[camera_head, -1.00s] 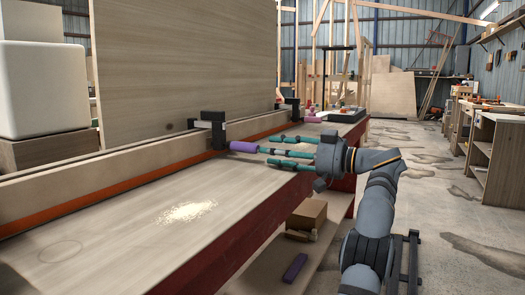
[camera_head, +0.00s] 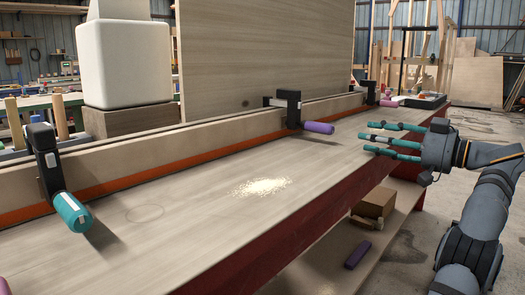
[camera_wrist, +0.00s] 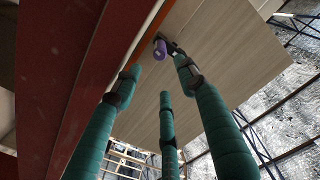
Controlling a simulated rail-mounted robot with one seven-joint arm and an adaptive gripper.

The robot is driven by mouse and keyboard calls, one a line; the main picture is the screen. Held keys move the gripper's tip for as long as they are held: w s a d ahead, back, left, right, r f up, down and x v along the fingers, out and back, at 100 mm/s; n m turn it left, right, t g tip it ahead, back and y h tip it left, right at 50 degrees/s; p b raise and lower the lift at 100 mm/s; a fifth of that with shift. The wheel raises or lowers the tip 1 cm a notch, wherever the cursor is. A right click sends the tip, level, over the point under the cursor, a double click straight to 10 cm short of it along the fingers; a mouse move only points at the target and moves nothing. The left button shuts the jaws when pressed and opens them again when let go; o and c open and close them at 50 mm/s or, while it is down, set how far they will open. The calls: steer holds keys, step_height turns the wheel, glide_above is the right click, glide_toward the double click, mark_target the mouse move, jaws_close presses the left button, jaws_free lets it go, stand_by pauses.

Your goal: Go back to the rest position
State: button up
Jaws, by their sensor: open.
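My gripper (camera_head: 366,136) is at the right in the head view, out over the front edge of the workbench. Its teal fingers are spread and point left, with nothing between them. They also show in the wrist view (camera_wrist: 160,76). A black clamp (camera_head: 293,108) with a purple handle (camera_head: 319,128) sits on the bench's back rail, left of my fingertips and apart from them. A purple handle (camera_wrist: 160,49) also shows beyond the fingertips in the wrist view. No marker of a rest position is visible.
The workbench (camera_head: 140,245) carries a pile of sawdust (camera_head: 262,187). A teal-handled clamp (camera_head: 58,185) is at the left, and another clamp (camera_head: 372,92) is farther back. A large upright board (camera_head: 265,50) stands behind the rail. A cardboard box (camera_head: 375,202) is on the lower shelf.

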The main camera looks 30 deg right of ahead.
mark_target(333, 130)
steer(key=x, duration=1.1)
